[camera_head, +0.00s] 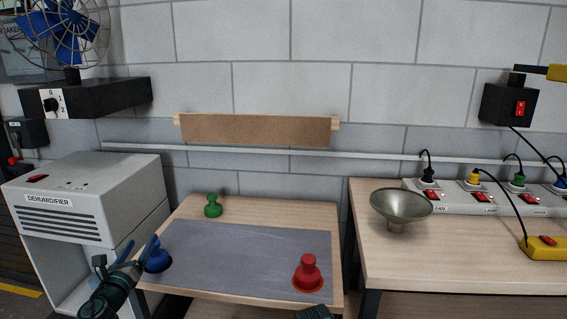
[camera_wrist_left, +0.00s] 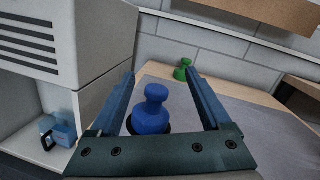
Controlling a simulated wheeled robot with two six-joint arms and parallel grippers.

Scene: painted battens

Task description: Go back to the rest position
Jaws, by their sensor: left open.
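My left gripper (camera_head: 141,246) is open at the left front of the small table. Its fingers point toward the blue peg (camera_head: 158,256), which stands upright on a dark round spot at the mat's left edge. In the left wrist view the blue peg (camera_wrist_left: 151,112) shows between the spread fingers (camera_wrist_left: 160,78), with gaps on both sides; nothing is gripped. A red peg (camera_head: 307,271) stands on a red round spot at the mat's front right. A green peg (camera_head: 213,207) stands at the back left. My right gripper's fingers do not show.
The grey mat (camera_head: 235,255) is clear in its middle. A dehumidifier (camera_head: 80,200) stands close on the left. On the right bench are a metal funnel (camera_head: 401,207) and power strips (camera_head: 475,198) with cables. A fan (camera_head: 62,25) stands on a dark box at upper left.

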